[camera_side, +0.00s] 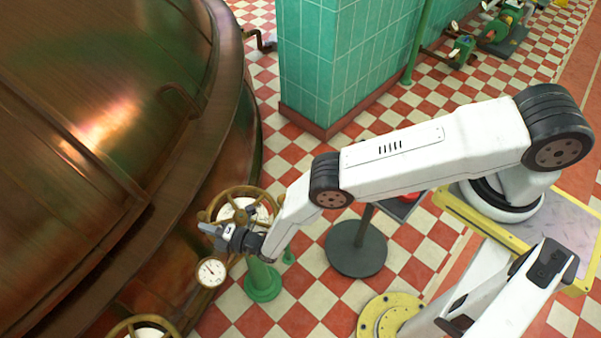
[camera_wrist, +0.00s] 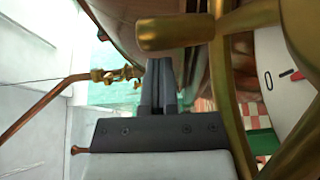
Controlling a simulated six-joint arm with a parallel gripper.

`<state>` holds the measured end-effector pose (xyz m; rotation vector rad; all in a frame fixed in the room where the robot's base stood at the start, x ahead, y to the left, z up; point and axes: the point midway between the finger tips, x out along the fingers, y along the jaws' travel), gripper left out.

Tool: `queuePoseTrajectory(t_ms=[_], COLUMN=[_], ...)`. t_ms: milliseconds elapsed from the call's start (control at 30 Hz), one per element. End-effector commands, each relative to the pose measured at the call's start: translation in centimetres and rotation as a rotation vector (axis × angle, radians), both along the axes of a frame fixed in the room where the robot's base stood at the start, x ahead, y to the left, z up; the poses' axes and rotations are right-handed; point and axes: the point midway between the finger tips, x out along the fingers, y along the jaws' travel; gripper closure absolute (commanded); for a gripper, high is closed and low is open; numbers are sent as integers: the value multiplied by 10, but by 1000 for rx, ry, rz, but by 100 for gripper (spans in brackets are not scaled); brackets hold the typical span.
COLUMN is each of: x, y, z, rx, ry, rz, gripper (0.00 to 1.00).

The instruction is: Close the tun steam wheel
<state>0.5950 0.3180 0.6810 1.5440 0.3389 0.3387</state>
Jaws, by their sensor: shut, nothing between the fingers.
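A brass handwheel (camera_side: 240,192) with spokes stands on a green pedestal (camera_side: 262,280) beside the copper vessel. My gripper (camera_side: 208,230) is at the near left side of this wheel, close to its rim. In the wrist view my gripper's fingers (camera_wrist: 158,85) are together with nothing between them. A brass handle (camera_wrist: 172,34) of the wheel crosses just beyond the fingertips, and the curved rim (camera_wrist: 222,100) runs along their right side. I cannot tell whether the fingers touch the wheel. A white dial face (camera_wrist: 285,85) with a red mark lies behind the rim.
The copper vessel (camera_side: 100,120) fills the left. A round gauge (camera_side: 211,271) hangs just below my gripper. A second brass wheel (camera_side: 122,326) is at the bottom edge. A dark round-based stand (camera_side: 357,256) is to the right, and a green tiled pillar (camera_side: 330,60) is behind.

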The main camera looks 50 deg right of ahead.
Motion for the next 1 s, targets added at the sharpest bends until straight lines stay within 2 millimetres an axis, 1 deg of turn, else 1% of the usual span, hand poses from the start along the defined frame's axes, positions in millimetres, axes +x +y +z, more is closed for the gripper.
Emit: queuePoseTrajectory(t_ms=[200,400,467,833,1000], x=[1,15,16,17,14], y=[-1,-9,-10,-11,-5], z=[0,0,0,0,0], rx=[0,1,1,2,2], ry=[0,0,0,1,1], rz=[-1,-3,-3,-8,-7], gripper=[100,100,100,100,100])
